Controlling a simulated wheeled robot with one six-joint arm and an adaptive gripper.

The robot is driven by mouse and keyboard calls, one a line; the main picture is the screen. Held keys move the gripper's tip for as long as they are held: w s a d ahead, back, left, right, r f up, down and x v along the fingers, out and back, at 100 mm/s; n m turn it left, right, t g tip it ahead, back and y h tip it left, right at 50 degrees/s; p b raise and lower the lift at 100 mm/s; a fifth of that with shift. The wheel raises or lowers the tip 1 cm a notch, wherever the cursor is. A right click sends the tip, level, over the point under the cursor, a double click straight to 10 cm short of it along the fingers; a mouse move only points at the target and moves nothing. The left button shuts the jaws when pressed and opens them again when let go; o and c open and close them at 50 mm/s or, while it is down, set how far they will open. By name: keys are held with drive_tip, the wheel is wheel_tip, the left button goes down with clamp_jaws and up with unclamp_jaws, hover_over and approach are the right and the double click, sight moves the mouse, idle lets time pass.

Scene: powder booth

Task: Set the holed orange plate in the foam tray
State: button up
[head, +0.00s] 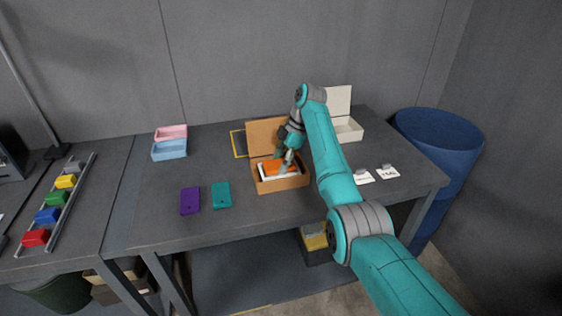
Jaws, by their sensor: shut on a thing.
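The orange plate (271,167) is inside the open brown box, over the white foam tray (267,177). My gripper (286,163) is shut on the orange plate, reaching down into the box from above. The plate's holes cannot be made out at this size. The gripper covers the plate's right part. Whether the plate rests fully in the foam or sits just above it, I cannot tell.
The brown box (284,185) has its lid raised at the back. Purple (190,201) and teal (221,195) plates lie in front left. Pink (171,132) and blue (169,150) bins stand back left. An open cream box (348,131) and white cards (388,173) are at right.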

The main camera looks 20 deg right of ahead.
drive_tip(key=o, duration=1.4)
drive_tip(key=shift+v, duration=3.75)
